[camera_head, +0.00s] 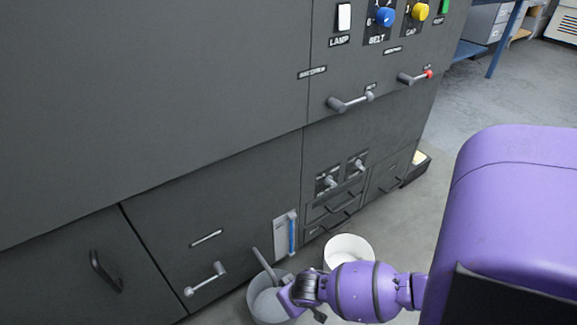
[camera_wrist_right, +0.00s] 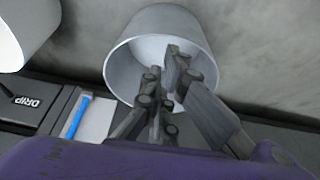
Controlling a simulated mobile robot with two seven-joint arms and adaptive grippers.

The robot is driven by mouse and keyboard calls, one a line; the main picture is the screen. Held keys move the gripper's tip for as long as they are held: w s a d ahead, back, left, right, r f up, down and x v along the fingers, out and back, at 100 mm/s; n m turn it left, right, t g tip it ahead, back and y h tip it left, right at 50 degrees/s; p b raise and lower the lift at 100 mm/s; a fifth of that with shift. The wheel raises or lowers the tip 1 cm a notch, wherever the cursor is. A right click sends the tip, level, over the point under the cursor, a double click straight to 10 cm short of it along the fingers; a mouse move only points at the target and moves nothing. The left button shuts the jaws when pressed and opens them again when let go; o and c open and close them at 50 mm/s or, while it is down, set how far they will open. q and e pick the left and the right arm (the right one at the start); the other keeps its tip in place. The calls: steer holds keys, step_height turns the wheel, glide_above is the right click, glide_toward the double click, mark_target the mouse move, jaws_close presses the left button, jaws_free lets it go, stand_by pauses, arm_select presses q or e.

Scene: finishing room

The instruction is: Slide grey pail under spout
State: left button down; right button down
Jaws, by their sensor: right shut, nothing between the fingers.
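The grey pail (camera_head: 263,306) stands on the floor at the foot of the dark cabinet, at the bottom of the head view. In the right wrist view the pail (camera_wrist_right: 125,55) shows its open mouth. My right gripper (camera_head: 286,296) is at the pail's rim, with its fingers (camera_wrist_right: 163,70) shut and empty and overlapping the mouth. I cannot tell whether they touch the pail. A slanted grey bar (camera_head: 263,266) shows above the pail; I cannot tell whether it is the spout. My left gripper is out of view.
A white pail (camera_head: 349,246) stands to the right of the grey one. A gauge with a blue strip (camera_head: 292,235) is on the cabinet front. Handles (camera_head: 206,280) and levers (camera_head: 350,102) stick out from the cabinet. The floor (camera_head: 500,95) at the upper right is open.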

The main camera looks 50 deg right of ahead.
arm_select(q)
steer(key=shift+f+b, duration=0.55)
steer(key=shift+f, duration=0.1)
arm_select(e)
steer(key=x, duration=0.2)
steer(key=shift+w+f, duration=0.1)
steer(key=shift+f, duration=0.2)
arm_select(q)
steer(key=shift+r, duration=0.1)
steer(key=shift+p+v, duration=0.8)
steer(key=shift+p, duration=0.35)
arm_select(e)
steer(key=s, duration=0.2)
steer(key=shift+s+a, duration=0.25)
steer(key=shift+s, duration=0.1)
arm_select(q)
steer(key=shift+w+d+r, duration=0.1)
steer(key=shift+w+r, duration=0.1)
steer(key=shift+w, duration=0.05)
